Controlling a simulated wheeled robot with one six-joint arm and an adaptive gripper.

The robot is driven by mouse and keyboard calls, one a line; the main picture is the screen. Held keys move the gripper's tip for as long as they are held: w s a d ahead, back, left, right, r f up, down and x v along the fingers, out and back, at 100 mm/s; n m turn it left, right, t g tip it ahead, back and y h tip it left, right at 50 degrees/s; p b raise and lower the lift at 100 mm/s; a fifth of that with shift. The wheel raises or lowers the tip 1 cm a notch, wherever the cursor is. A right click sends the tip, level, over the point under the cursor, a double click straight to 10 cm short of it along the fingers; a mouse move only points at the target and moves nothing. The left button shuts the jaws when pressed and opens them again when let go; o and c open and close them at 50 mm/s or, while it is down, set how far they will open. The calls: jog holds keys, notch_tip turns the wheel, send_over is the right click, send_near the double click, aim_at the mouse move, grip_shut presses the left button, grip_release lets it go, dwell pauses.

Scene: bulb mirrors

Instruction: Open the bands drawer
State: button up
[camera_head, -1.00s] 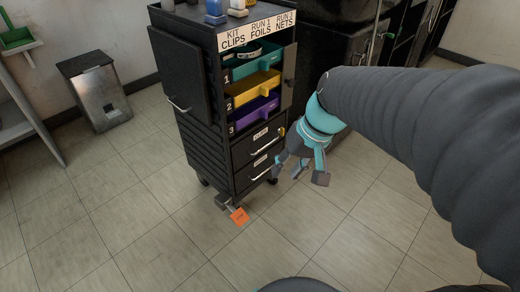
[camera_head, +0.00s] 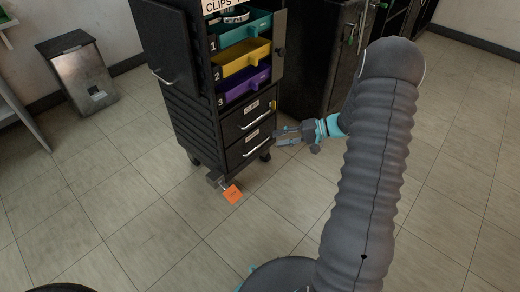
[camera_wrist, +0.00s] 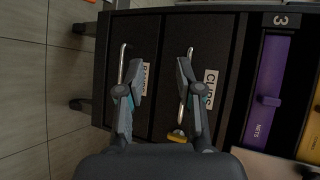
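The bands drawer (camera_head: 240,153) is the lower black drawer of the dark cabinet. It looks closed, with a pale bar handle (camera_head: 258,148) and a white label. In the wrist view, turned sideways, the BANDS label (camera_wrist: 144,79) and its handle (camera_wrist: 122,68) show at the left. My gripper (camera_head: 278,136) is open and empty, just right of the drawer fronts, its fingers pointing at them. In the wrist view one finger overlaps the BANDS label beside its handle; the other lies by the upper drawer's handle (camera_wrist: 190,70). Contact cannot be told.
The upper drawer (camera_head: 238,122) looks closed, with a yellow piece (camera_wrist: 177,136) by its handle. Teal, yellow and purple bins (camera_head: 240,86) sit above, between open doors. An orange tag (camera_head: 232,194) is near the floor at the cabinet's foot. A metal bin (camera_head: 78,75) stands left. The front floor is clear.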

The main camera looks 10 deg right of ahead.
jog(key=w+d+f+m+t+b, duration=0.1)
jog(key=w+d+f+t, duration=0.15)
jog(key=f, duration=0.35)
jog(key=w+d+f+m+t, duration=0.1)
jog(key=d+f+m+t, duration=0.1)
jog(key=d+f, duration=0.3)
jog(key=s+a+x, duration=0.1)
jog(key=x, duration=1.3)
jog(key=shift+a+y, duration=0.3)
jog(key=shift+y, duration=0.1)
grip_shut()
